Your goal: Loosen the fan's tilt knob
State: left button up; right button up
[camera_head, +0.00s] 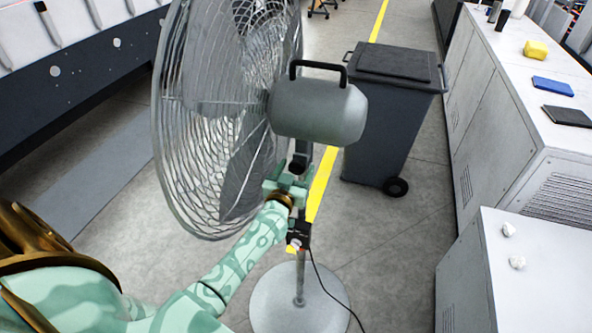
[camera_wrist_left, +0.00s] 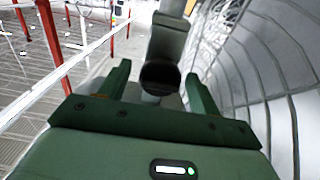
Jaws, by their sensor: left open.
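The grey pedestal fan (camera_head: 318,110) stands upright, with its round wire cage on the left and its motor housing, with a black handle, on the right. The tilt knob (camera_head: 298,165) is a dark round piece below the housing, partly hidden by my gripper. My left gripper (camera_head: 287,182) is at the knob, on the near side of the fan's neck. In the left wrist view, the dark end of the knob (camera_wrist_left: 160,76) sits between the two open green fingers, with a gap visible on each side. My right gripper is in neither view.
A dark wheeled bin (camera_head: 385,120) stands behind. White cabinets (camera_head: 520,150) line the right, and a machine (camera_head: 90,75) the left.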

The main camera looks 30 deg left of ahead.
pick_arm(q)
jog(key=shift+w, duration=0.2)
jog(key=c, duration=0.9)
jog(key=shift+n, duration=0.3)
jog(key=n+p, duration=0.1)
jog(key=n, duration=0.6)
jog(key=shift+a+n, duration=0.1)
jog(key=shift+n, duration=0.2)
jog(key=n, duration=0.4)
jog(key=shift+n, duration=0.3)
jog(key=n, duration=0.4)
jog(key=shift+f+n, duration=0.1)
jog(key=shift+n, duration=0.6)
